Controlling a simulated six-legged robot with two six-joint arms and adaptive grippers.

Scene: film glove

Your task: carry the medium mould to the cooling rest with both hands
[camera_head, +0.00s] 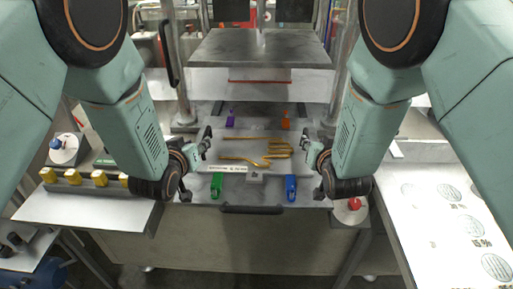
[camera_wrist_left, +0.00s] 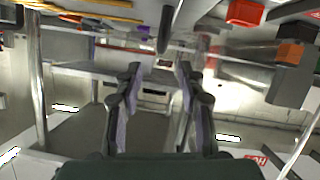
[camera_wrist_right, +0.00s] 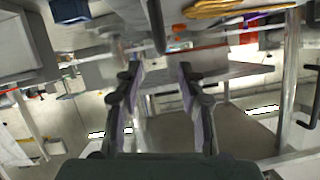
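A gold hand-shaped mould (camera_head: 255,150) lies flat on the grey press bed in the middle of the head view, its fingers pointing left. Parts of it show at the top of the left wrist view (camera_wrist_left: 85,12) and the right wrist view (camera_wrist_right: 213,8). My left gripper (camera_head: 197,163) is open and empty at the left side of the bed, apart from the mould. My right gripper (camera_head: 314,163) is open and empty at the right side, also apart from it. I cannot tell which surface is the cooling rest.
Green (camera_head: 216,185), blue (camera_head: 291,188), purple (camera_head: 230,122) and orange (camera_head: 285,124) clips stand around the mould. A press plate (camera_head: 262,48) hangs behind. A left shelf holds yellow blocks (camera_head: 72,177). A white table (camera_head: 435,235) with printed marks is at right. A red button (camera_head: 354,203) is near it.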

